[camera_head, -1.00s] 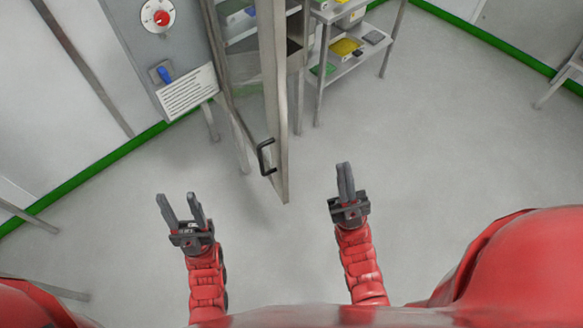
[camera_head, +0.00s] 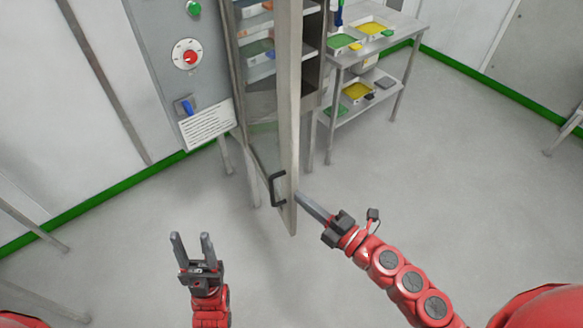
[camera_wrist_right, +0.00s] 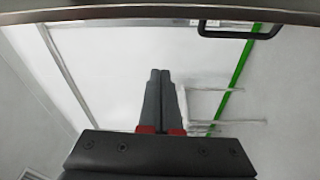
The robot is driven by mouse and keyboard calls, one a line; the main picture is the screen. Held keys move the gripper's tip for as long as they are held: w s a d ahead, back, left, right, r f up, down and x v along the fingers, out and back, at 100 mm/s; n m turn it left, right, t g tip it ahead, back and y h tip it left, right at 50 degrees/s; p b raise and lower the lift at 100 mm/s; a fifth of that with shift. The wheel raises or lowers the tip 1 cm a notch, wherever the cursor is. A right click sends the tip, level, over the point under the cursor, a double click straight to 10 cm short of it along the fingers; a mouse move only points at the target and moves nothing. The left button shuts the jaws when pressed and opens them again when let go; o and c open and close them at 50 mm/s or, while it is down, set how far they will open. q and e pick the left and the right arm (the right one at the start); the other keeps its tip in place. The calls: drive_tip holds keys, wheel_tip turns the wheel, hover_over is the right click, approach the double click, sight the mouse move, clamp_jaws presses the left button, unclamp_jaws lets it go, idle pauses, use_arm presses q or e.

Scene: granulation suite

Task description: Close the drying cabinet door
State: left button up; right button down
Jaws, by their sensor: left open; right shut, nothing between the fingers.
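The drying cabinet door (camera_head: 289,110) stands open, seen nearly edge-on in the head view, with a black handle (camera_head: 272,190) on its left face. Inside the cabinet are shelves (camera_head: 258,50) with trays. My right gripper (camera_head: 302,197) is shut and empty, its tips close to the door's lower right side; I cannot tell whether they touch. In the right wrist view the closed fingers (camera_wrist_right: 158,75) point toward the glass door, with the handle (camera_wrist_right: 240,30) at the upper right. My left gripper (camera_head: 192,240) is open and empty, below and left of the door.
The cabinet's control panel (camera_head: 187,70) has a red knob, a green button and a blue switch. A steel table (camera_head: 392,30) with green and yellow trays stands behind the door to the right. The floor (camera_head: 450,150) on the right is clear.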

sight(291, 170)
drive_tip(key=w+a+h+p, duration=0.1)
drive_tip(key=w+a+p, duration=0.2)
drive_tip(key=w+a, duration=0.45)
drive_tip(key=d, duration=0.1)
drive_tip(key=w+d, duration=0.1)
drive_tip(key=d, duration=0.1)
drive_tip(key=w+d, duration=0.1)
drive_tip(key=d, duration=0.1)
drive_tip(key=shift+r, duration=0.1)
idle(0.3)
